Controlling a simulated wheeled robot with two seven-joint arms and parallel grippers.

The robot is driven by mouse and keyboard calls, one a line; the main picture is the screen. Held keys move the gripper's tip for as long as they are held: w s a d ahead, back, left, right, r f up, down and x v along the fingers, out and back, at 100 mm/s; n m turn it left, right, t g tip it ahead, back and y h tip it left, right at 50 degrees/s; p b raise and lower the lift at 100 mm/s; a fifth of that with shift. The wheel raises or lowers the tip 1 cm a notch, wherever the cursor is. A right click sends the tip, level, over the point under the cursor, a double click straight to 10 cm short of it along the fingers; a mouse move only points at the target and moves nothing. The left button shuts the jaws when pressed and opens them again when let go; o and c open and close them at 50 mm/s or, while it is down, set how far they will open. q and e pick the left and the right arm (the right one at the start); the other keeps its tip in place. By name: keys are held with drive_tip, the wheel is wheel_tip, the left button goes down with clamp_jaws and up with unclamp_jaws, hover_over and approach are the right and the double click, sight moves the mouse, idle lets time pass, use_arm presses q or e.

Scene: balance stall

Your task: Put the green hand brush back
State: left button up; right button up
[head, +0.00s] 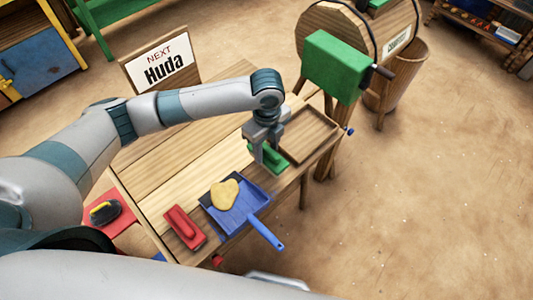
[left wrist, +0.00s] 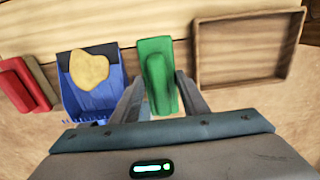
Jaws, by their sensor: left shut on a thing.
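The green hand brush (head: 272,157) is at the right part of the wooden table (head: 150,182), between the blue dustpan (head: 249,202) and an empty wooden tray (head: 328,122). My left gripper (head: 266,152) comes down on the brush from above and is shut on it. In the left wrist view the green brush (left wrist: 158,78) stands between the two fingers of my left gripper (left wrist: 160,98). I cannot tell whether the brush touches the table. My right gripper does not show.
A yellow lump (head: 225,194) lies in the dustpan. A red brush (head: 184,227) lies left of it. A sign reading "NEXT Huda" (head: 163,62) stands behind.

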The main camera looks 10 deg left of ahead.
sight(267, 156)
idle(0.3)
use_arm(q)
drive_tip(key=shift+f+p, duration=0.55)
drive_tip(key=shift+f, duration=1.45)
drive_tip(key=shift+f, duration=0.2)
drive_tip(key=o, duration=1)
drive_tip(key=shift+o, duration=0.2)
drive_tip(key=shift+r, duration=0.1)
